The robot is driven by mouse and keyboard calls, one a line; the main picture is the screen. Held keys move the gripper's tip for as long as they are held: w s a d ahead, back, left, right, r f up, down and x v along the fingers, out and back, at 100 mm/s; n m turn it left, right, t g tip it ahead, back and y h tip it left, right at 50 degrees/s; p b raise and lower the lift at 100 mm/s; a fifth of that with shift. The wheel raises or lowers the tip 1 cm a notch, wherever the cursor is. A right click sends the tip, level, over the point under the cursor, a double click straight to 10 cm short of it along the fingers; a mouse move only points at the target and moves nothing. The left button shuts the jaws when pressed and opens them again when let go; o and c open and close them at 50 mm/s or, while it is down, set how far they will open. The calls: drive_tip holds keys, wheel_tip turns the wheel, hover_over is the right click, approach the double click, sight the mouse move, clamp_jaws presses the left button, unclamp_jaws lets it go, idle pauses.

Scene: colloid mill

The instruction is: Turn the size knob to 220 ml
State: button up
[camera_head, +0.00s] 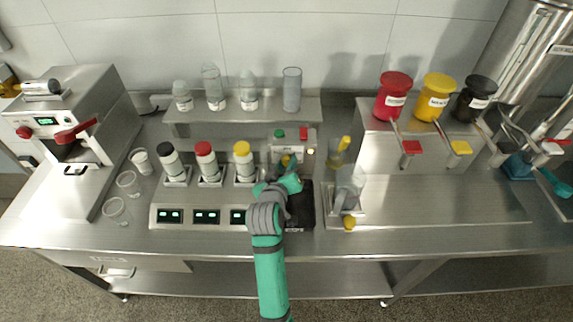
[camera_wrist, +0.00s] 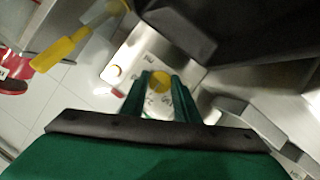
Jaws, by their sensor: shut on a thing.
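The size knob is a small round yellow knob (camera_wrist: 160,80) on a pale metal panel (camera_wrist: 137,58) in the wrist view. Small dark markings stand around it, too small and blurred to read, so its setting cannot be told. The two green fingers of my gripper (camera_wrist: 160,92) stand on either side of the knob and are shut on it. In the head view my gripper (camera_head: 287,172) is at the front of the small metal dispenser (camera_head: 291,148), with a bit of yellow (camera_head: 286,160) showing beside it; my arm hides most of the knob.
A green button (camera_head: 279,133) and a red part (camera_head: 303,133) sit on the dispenser's top. Bottles with black, red and yellow caps (camera_head: 242,149) stand to the left. A yellow-handled part (camera_head: 345,142) and a clear vessel (camera_head: 350,182) stand close on the right.

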drive_tip(key=shift+a, duration=0.15)
idle(0.3)
drive_tip(key=o, duration=1.1)
drive_tip(key=shift+c, duration=0.2)
drive_tip(key=v, duration=1)
drive_tip(key=shift+s, duration=0.4)
drive_tip(key=shift+a+r, duration=0.1)
drive_tip(key=shift+a, duration=0.05)
